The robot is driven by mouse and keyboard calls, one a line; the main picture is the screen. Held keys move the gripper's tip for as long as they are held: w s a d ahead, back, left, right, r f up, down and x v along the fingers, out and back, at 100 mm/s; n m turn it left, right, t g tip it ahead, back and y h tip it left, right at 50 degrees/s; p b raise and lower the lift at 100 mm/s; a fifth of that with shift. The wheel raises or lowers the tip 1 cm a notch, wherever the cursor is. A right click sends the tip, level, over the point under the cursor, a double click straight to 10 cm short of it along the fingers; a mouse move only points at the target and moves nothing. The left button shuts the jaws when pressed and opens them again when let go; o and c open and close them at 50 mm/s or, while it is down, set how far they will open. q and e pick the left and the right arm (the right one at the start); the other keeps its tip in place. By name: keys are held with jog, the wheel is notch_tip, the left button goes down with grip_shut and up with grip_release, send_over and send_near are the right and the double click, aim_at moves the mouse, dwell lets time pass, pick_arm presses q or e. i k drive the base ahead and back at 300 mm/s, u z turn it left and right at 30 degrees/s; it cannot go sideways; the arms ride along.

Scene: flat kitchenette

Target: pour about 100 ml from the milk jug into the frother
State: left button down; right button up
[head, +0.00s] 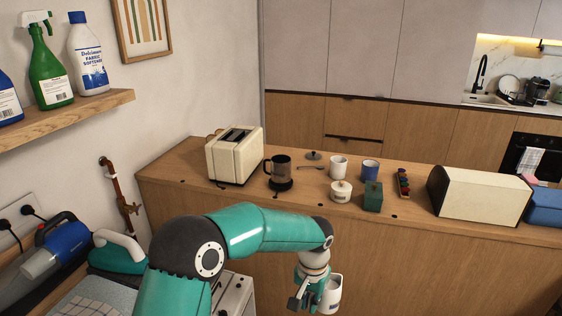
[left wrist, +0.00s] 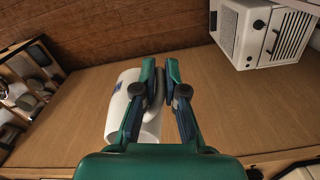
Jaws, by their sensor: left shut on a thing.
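The milk jug (head: 333,293) is white and hangs in front of the counter, low in the head view. It looks about upright there. My left gripper (head: 311,291) is shut on its handle. The left wrist view shows the white jug (left wrist: 128,100) beside the fingers (left wrist: 163,75), with the handle between them; its mouth and contents cannot be made out. The dark frother (head: 280,170), with a side handle, stands on a black base on the counter, apart from the jug. A small dark lid (head: 313,155) lies behind it to the right. My right gripper is out of view.
On the wooden counter (head: 410,224), a cream toaster (head: 234,155) stands left of the frother. A lidded white pot (head: 340,191), white mug (head: 338,167), blue mug (head: 370,171) and green box (head: 373,196) stand to its right. A cream bread bin (head: 480,194) is farther right.

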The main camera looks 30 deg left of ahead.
aim_at(280, 174)
jog(key=i, duration=0.95)
